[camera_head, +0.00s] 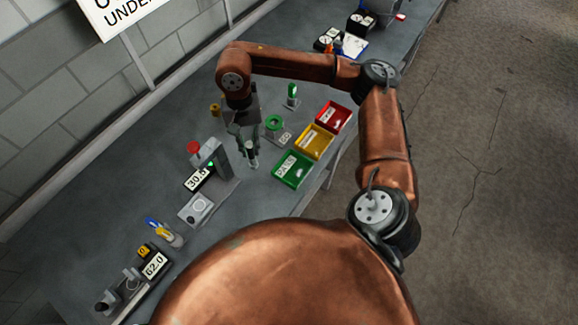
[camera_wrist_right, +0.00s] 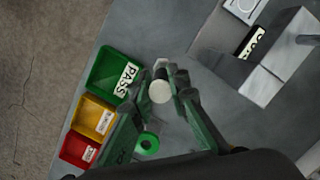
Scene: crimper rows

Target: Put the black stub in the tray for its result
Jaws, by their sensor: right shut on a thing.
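My right gripper (camera_head: 248,150) is shut on a small stub (camera_head: 251,160), held over the bench beside the trays. The green tray (camera_head: 279,176), marked PASS, is right of the gripper. The yellow tray (camera_head: 325,153) and red tray (camera_head: 345,122) follow in a row. In the wrist view, the green tray (camera_wrist_right: 97,80) is left of the stub. My left gripper is out of view.
A grey device (camera_head: 215,160) with a display reading about 30.5 is at left. Another display (camera_head: 154,265) reads 62.0. A small green-topped item (camera_head: 292,90) stands behind. Bare bench lies left of the green tray.

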